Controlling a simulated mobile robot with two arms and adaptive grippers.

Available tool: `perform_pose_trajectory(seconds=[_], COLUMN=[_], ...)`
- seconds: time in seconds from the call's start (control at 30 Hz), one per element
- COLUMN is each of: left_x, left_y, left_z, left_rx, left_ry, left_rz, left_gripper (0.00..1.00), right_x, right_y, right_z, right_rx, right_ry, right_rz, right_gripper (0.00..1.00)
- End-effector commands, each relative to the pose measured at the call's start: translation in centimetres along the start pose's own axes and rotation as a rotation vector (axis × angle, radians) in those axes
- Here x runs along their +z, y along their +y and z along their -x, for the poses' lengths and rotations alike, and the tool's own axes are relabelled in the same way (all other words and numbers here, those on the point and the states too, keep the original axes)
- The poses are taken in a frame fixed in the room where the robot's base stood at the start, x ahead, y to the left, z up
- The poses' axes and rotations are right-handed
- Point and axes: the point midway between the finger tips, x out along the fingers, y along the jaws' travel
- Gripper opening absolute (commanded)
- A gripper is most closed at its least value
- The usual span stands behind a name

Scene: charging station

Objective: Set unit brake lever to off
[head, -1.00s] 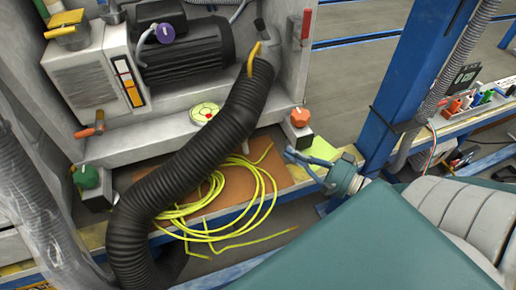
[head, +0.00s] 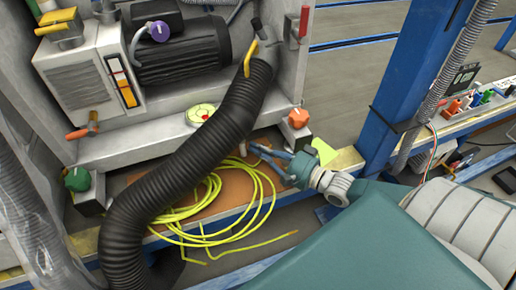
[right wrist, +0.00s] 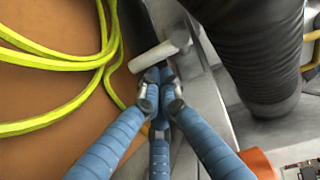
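Nothing in view is labelled as the unit brake lever, so I cannot tell which part it is. A red upright lever (head: 304,22) is on the unit's right side panel. An orange-handled lever (head: 84,130) is at its lower left. In the right wrist view a pale cylindrical handle (right wrist: 157,53) lies just beyond my fingertips, near the unit's lower edge. My right gripper (head: 262,156) is low in front of the unit, beside the yellow cable. Its fingers are extended with a narrow gap, and it appears empty; it also shows in the right wrist view (right wrist: 161,90). My left gripper is out of view.
A thick black hose (head: 190,150) crosses the unit's front. A coiled yellow cable (head: 262,200) lies on a brown board below. An orange knob (head: 298,118) is close to my right gripper. A blue post (head: 405,90) stands to the right.

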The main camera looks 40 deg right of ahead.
Motion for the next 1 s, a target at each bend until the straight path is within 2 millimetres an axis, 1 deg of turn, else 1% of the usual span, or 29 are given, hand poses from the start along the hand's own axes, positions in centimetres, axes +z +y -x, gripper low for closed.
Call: perform_pose_trajectory(seconds=[0.13,0.23,0.3,0.4,0.67,0.77,0.83,1.0], left_x=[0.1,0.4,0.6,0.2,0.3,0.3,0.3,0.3], left_y=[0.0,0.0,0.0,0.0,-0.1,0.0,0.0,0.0], left_z=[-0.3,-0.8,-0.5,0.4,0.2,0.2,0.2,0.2], left_rx=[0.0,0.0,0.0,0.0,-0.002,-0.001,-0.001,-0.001], left_ry=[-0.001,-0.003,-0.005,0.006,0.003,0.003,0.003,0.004], left_rz=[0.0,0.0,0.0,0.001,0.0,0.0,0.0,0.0], left_gripper=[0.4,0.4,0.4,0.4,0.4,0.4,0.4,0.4], right_x=[0.1,0.7,0.9,0.9,0.9,0.9,0.9,1.0], right_y=[0.2,0.6,0.5,0.3,0.3,0.5,0.6,0.9], right_z=[-0.1,-0.6,-0.9,-0.8,-0.6,0.4,1.4,4.8], right_rx=[-0.007,-0.039,-0.058,-0.058,-0.057,-0.055,-0.053,-0.05], right_ry=[0.0,0.001,0.0,0.0,0.0,0.001,0.001,-0.001], right_rz=[-0.011,-0.059,-0.084,-0.087,-0.086,-0.086,-0.087,-0.088], right_gripper=[0.0,0.0,0.0,0.0,0.0,0.0,0.0,0.0])
